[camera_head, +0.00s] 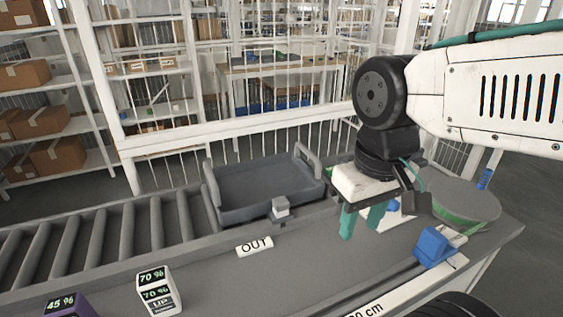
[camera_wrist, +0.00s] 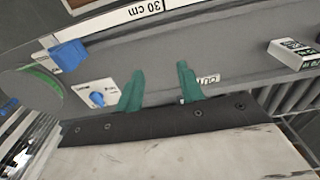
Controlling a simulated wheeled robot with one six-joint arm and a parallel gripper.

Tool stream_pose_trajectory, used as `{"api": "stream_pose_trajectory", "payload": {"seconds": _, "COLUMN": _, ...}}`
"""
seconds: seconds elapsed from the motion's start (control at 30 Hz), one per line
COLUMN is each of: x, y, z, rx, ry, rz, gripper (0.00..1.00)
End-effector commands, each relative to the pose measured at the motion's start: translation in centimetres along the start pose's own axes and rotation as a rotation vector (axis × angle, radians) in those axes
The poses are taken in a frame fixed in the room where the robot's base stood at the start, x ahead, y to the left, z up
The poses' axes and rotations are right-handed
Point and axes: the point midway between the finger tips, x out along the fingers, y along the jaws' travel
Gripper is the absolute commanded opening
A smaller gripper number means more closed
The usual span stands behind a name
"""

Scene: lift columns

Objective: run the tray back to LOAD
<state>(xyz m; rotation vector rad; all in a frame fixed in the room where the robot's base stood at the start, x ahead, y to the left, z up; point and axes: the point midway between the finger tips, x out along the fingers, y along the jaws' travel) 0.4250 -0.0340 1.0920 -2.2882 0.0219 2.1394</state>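The grey tray (camera_head: 262,188) with raised end handles sits at the right end of the roller conveyor (camera_head: 105,235) in the head view. It looks empty. A label reading OUT (camera_head: 254,246) lies on the grey front ledge near it. No LOAD marking shows. My gripper (camera_head: 362,222), with green fingers, hangs over the ledge to the right of the tray, apart from it. In the wrist view my gripper (camera_wrist: 160,70) is open with nothing between the fingers. A white plate with a blue knob (camera_wrist: 97,98) shows beside the fingers; in the head view my gripper partly hides it.
A blue block (camera_head: 436,247) sits on a white strip at the right. Behind it is a round grey disc with a green rim (camera_head: 470,205). A white display box (camera_head: 157,290) reads 70 %; a purple box (camera_head: 66,306) reads 45 %.

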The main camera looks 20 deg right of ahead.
Motion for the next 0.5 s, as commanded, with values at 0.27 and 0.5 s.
{"api": "stream_pose_trajectory", "payload": {"seconds": 0.27, "x": 1.2, "y": 2.2, "z": -7.6, "rx": 0.029, "ry": -0.063, "rz": 0.039, "gripper": 0.38}}
{"api": "stream_pose_trajectory", "payload": {"seconds": 0.5, "x": 3.1, "y": 5.3, "z": -17.9, "rx": 0.020, "ry": 0.013, "rz": 0.095, "gripper": 0.38}}
